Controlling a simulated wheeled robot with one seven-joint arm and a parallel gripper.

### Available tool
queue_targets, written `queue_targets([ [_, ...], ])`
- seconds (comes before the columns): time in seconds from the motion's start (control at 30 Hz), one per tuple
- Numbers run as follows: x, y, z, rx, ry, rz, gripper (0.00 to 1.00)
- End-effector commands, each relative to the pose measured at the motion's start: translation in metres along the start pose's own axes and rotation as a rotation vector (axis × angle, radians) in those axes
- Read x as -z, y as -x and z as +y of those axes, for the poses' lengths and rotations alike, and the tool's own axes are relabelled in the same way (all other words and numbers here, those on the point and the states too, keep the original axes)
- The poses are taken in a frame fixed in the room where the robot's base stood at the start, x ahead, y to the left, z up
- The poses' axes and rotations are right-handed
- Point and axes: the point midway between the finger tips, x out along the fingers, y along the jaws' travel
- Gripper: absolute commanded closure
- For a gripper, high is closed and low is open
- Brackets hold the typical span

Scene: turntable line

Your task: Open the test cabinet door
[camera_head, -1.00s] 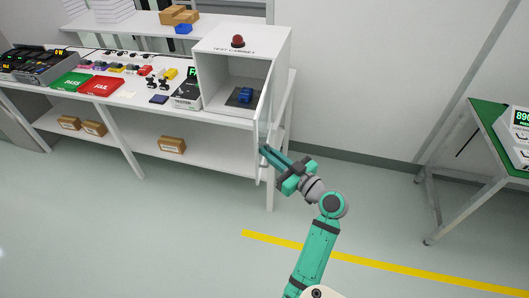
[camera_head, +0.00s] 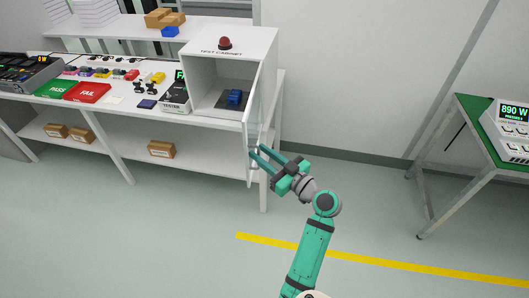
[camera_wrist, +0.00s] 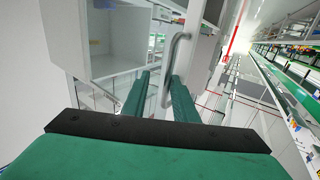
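The test cabinet (camera_head: 225,45) is a white box on the bench, with a red dome on top. Its door (camera_head: 254,115), a see-through panel with a white frame, stands swung well out from the right side, seen nearly edge-on. The inside shows, with a blue part (camera_head: 235,97) on a dark plate. My gripper (camera_head: 257,152) is at the lower part of the door, with its two fingers apart. In the wrist view, the grey bar handle (camera_wrist: 169,65) is near the fingertips, close to the right finger; contact is unclear.
The bench holds a green PASS mat (camera_head: 57,89), a red FAIL mat (camera_head: 87,93) and a tester (camera_head: 175,95). A green-topped table (camera_head: 475,115) with a device stands at the right. The floor between is clear, with a yellow line (camera_head: 300,249).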

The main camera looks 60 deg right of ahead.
Motion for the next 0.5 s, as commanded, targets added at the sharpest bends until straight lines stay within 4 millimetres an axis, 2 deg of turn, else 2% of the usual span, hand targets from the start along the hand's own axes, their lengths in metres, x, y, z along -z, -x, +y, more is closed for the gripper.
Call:
queue_targets([
  [0.17, 0.001, -0.001, -0.003, 0.005, 0.001, 0.001, 0.74],
  [0.27, 0.001, 0.005, -0.001, 0.001, 0.001, 0.001, 0.74],
  [0.5, 0.000, 0.043, -0.001, 0.001, 0.001, 0.000, 0.74],
])
